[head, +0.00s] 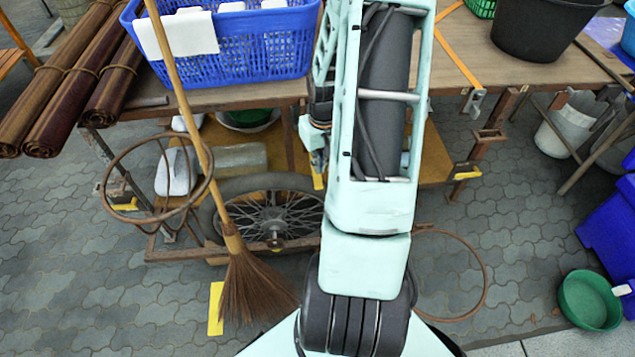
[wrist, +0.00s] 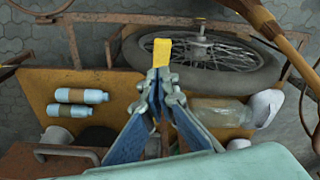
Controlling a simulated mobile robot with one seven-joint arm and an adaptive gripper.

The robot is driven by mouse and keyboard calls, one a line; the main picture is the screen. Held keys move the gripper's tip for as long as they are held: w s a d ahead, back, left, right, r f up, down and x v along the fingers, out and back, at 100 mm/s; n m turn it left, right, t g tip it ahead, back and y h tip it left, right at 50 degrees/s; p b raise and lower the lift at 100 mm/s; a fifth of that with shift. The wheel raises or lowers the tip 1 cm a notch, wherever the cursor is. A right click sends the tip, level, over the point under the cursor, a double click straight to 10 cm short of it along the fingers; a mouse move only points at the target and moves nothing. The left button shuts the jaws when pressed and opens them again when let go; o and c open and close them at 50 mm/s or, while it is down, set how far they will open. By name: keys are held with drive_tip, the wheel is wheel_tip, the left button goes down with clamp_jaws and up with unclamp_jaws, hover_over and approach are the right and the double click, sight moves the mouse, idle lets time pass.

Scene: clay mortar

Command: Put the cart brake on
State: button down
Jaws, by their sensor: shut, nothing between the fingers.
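The cart (head: 270,97) is a wooden-topped frame with a lower shelf and a spoked wheel (head: 275,217). A yellow-tipped piece, which looks like the brake lever's grip (wrist: 162,51), shows in the wrist view just beyond my fingertips, in front of the wheel. The yellow piece also shows in the head view (head: 318,174), beside my arm. My gripper (wrist: 163,76) is shut and empty, its fingertips close to the yellow grip. I cannot tell whether they touch it. The lever's lower part is mostly hidden by the blue-padded fingers.
A broom (head: 232,250) leans across the cart's left side, near a rusty ring (head: 112,205). A blue basket (head: 265,45) and a black tub (head: 548,25) stand on top. Bottles (wrist: 82,95) lie on the lower shelf (wrist: 30,90). Paving at the right is partly clear.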

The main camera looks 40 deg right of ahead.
sight(320, 181)
drive_tip(key=f+b, duration=0.2)
drive_tip(key=f, duration=0.2)
drive_tip(key=shift+w+f+b, duration=0.1)
drive_tip(key=shift+w+b, duration=0.1)
drive_tip(key=shift+b, duration=0.15)
wheel_tip(320, 181, down, 4)
drive_tip(key=b, duration=0.3)
drive_tip(key=shift+f, duration=0.25)
drive_tip(key=shift+r, duration=0.1)
drive_tip(key=shift+s+r, duration=0.25)
drive_tip(key=shift+s, duration=0.15)
drive_tip(key=shift+s+a+r+p, duration=0.15)
drive_tip(key=shift+s+p, duration=0.15)
drive_tip(key=shift+s, duration=0.25)
drive_tip(key=shift+s+a+r+p, duration=0.1)
drive_tip(key=shift+s+p, duration=0.2)
drive_tip(key=shift+s, duration=0.25)
